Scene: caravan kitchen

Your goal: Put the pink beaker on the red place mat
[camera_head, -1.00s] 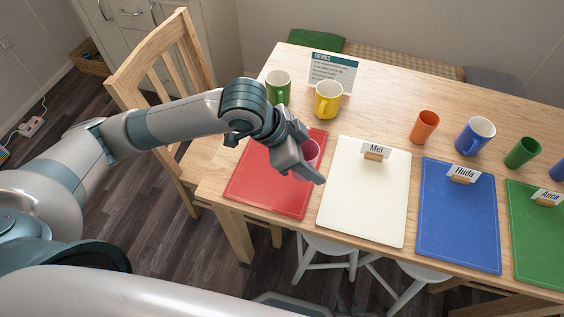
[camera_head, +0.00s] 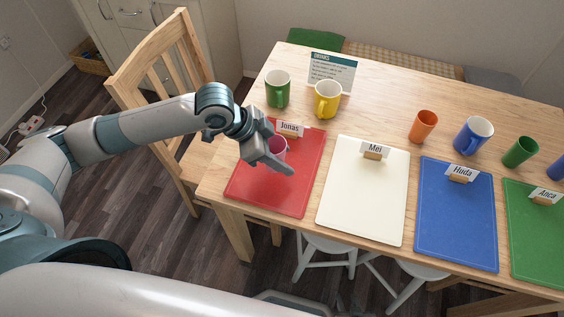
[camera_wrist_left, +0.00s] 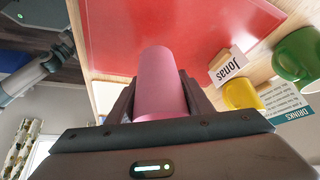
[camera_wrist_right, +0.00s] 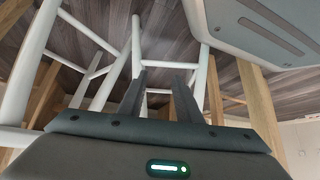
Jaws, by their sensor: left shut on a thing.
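The pink beaker (camera_head: 278,147) is between the fingers of my left gripper (camera_head: 275,160), over the red place mat (camera_head: 300,180) in the head view. In the left wrist view the beaker (camera_wrist_left: 160,85) stands out between the two fingers (camera_wrist_left: 158,100), which are shut on it. The red mat (camera_wrist_left: 180,30) fills the area beyond it. I cannot tell whether the beaker touches the mat. A "Jonas" name card (camera_head: 289,128) stands at the mat's far edge. My right gripper (camera_wrist_right: 158,85) shows only in the right wrist view, with its fingers apart and nothing between them.
A green mug (camera_head: 278,90) and a yellow mug (camera_head: 327,98) stand behind the red mat. The white mat (camera_head: 364,200) lies to its right, then the blue mat (camera_head: 457,220). In the right wrist view, white stool legs (camera_wrist_right: 135,45) surround my right gripper.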

